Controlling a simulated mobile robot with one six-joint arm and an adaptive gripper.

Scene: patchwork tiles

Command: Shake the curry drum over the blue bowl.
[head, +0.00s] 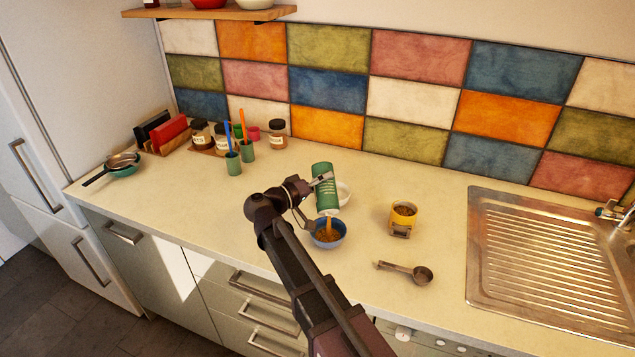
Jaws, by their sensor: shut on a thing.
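My gripper (320,181) is shut on a green drum (324,195), which I take to be the curry drum; its label is too small to read. The drum is held above the counter with its pale end pointing down, slightly tilted. The blue bowl (342,237) stands right below that end. An orange-brown streak shows between the drum's lower end and the bowl, and brownish-orange matter lies in the bowl.
A white bowl (344,191) stands partly hidden behind the drum. To the right are a yellow cup (404,219) with brown contents on a small scale and a metal scoop (404,271).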

